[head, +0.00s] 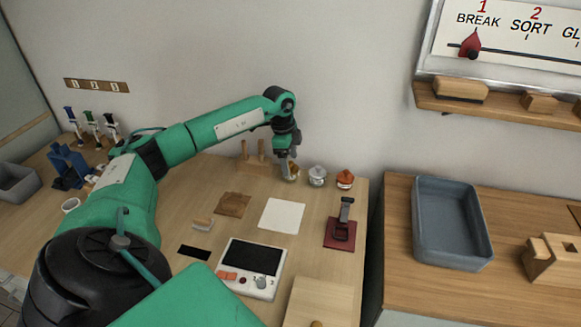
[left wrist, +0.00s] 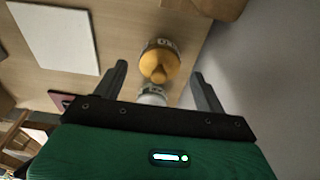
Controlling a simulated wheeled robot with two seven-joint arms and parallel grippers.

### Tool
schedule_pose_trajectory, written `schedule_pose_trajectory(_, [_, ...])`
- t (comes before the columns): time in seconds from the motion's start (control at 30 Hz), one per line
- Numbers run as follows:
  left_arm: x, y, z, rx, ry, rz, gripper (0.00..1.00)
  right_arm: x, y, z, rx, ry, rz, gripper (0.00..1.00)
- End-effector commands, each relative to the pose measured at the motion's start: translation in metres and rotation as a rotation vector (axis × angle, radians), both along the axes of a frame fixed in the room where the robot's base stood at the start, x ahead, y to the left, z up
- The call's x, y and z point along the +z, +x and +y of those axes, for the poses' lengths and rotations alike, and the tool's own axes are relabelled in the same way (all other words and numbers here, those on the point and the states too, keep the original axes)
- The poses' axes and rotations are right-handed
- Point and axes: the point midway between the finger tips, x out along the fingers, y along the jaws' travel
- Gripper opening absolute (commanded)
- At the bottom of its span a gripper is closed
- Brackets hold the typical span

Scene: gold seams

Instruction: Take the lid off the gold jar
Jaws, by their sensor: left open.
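The gold jar (head: 293,174) stands at the back of the table near the wall, partly hidden by my left gripper (head: 287,164) in the head view. In the left wrist view the jar's yellow-gold lid (left wrist: 160,65) is on it, with a lettered label band beside it. My left gripper (left wrist: 157,72) is open, its fingers on either side of the lid in that view. I cannot tell whether a finger touches it. My right gripper is not in view.
A silver-lidded jar (head: 317,176) and a copper-lidded jar (head: 345,180) stand close by to the right. A wooden rack with pegs (head: 255,163) is just left. A white sheet (head: 282,216) lies in front. The wall is close behind.

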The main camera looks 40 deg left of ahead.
Motion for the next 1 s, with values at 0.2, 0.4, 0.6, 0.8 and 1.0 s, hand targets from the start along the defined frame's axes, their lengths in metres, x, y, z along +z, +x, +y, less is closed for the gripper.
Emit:
schedule_pose_trajectory(0.2, [-0.0097, 0.0004, -0.0009, 0.000, 0.000, 0.000, 0.72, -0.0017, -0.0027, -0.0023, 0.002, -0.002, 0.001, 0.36])
schedule_pose_trajectory(0.4, [-0.0095, 0.0004, -0.0009, 0.000, 0.000, 0.000, 0.56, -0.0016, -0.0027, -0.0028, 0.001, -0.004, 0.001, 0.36])
schedule_pose_trajectory(0.6, [-0.0092, 0.0004, -0.0010, 0.000, 0.000, 0.000, 0.25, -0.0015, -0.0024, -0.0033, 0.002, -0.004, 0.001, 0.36])
schedule_pose_trajectory(0.8, [-0.0091, 0.0004, -0.0010, 0.000, 0.000, 0.000, 0.24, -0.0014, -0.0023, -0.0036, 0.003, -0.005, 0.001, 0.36])
schedule_pose_trajectory(1.0, [-0.0075, 0.0005, -0.0009, 0.000, 0.000, 0.000, 0.24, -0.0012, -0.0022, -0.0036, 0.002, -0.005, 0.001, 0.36])
